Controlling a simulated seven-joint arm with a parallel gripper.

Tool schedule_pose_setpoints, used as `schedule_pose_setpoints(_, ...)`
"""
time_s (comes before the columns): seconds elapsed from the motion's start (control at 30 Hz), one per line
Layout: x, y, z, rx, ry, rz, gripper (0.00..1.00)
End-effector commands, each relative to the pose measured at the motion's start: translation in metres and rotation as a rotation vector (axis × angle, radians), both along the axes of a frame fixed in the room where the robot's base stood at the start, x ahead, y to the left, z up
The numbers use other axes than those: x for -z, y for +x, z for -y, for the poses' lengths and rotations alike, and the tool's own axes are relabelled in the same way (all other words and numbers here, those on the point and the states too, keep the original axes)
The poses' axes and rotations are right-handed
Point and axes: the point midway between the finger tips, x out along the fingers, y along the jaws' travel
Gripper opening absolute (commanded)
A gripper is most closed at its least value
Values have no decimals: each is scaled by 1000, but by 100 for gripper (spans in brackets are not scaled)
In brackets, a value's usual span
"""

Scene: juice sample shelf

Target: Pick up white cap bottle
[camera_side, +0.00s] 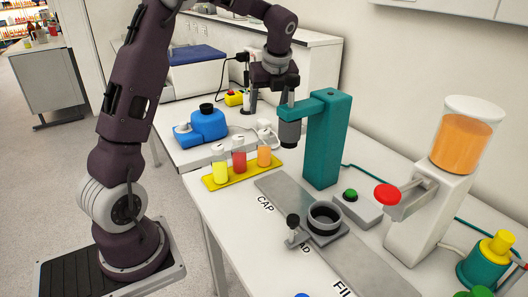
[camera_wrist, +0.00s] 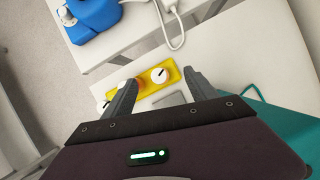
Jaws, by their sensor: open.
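A yellow rack (camera_side: 242,173) holds a yellow bottle (camera_side: 220,172), a red bottle (camera_side: 239,161) and an orange bottle (camera_side: 264,156), all upright. Their tops look white. My gripper (camera_side: 268,104) is open and empty, pointing down above the rack's right end. In the wrist view, a white cap (camera_wrist: 159,76) with a dark mark shows between the fingertips of my gripper (camera_wrist: 160,79), at the right end of the rack (camera_wrist: 137,90). It appears apart from both fingers. Another white top (camera_wrist: 102,105) is partly behind the left finger.
The teal stand (camera_side: 328,145) with its grey head stands right beside my gripper. A black cup fixture (camera_side: 324,217), a green button box (camera_side: 352,205) and a juice dispenser (camera_side: 450,170) stand further right.

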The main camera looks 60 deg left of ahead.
Motion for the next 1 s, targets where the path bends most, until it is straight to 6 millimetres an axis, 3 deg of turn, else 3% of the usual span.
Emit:
schedule_pose_setpoints(0.03,22,-1,1,1,-4,-8,67)
schedule_pose_setpoints(0.1,46,-1,1,1,-3,-6,67)
schedule_pose_setpoints(0.2,72,-1,1,0,-2,-4,67)
schedule_pose_setpoints(0.6,133,-3,-24,-3,-2,-2,67)
schedule_pose_setpoints(0.9,143,0,-29,-2,-1,3,67)
schedule_pose_setpoints(0.93,143,0,-28,-2,-1,3,65)
schedule_pose_setpoints(1.0,143,0,-28,-2,-1,2,51)
